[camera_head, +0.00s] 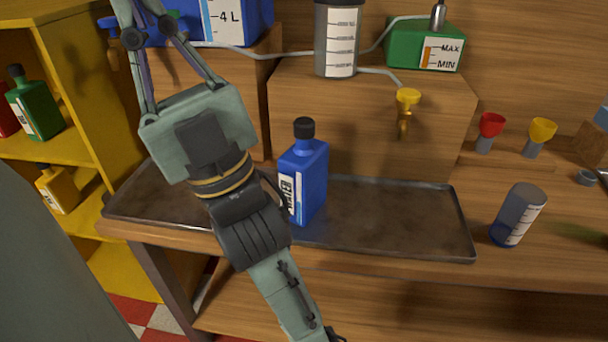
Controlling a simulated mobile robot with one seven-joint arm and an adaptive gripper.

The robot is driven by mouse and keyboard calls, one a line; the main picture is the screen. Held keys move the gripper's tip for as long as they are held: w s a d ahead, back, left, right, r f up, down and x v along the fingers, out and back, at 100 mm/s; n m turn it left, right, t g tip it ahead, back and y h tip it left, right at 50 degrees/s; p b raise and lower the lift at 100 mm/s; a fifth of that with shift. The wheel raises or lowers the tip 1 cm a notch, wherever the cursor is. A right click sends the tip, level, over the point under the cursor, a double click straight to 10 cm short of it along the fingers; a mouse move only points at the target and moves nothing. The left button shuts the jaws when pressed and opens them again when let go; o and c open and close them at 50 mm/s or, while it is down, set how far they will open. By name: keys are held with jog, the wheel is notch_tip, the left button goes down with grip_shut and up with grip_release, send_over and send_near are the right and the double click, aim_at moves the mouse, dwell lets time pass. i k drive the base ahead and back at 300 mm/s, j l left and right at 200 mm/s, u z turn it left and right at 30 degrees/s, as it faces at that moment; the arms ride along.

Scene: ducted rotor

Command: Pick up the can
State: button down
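A blue can (311,180) with a black cap and a white label stands upright on the dark metal tray (400,220) on the bench. No other blue can is on this tray. My arm passes just left of the can and close in front of it, hiding the can's lower left edge. My gripper (138,12) is at the upper left, past the can and pointing up and away from it. Its two fingers lean towards each other, but their tips are cut off by the top edge, so I cannot tell their opening or whether they hold anything.
A wooden block (370,110) stands behind the tray, with a yellow tap (406,105) and a grey measuring cylinder (338,40). A green container (425,45) is at the back. A grey-blue cup (518,215) stands right of the tray. A yellow shelf (55,105) holds bottles at left.

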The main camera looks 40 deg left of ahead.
aim_at(303, 169)
jog(key=l+u, duration=0.75)
jog(key=l, duration=0.15)
jog(key=k+l+u, duration=0.15)
jog(key=l+u, duration=0.2)
jog(key=l, duration=0.1)
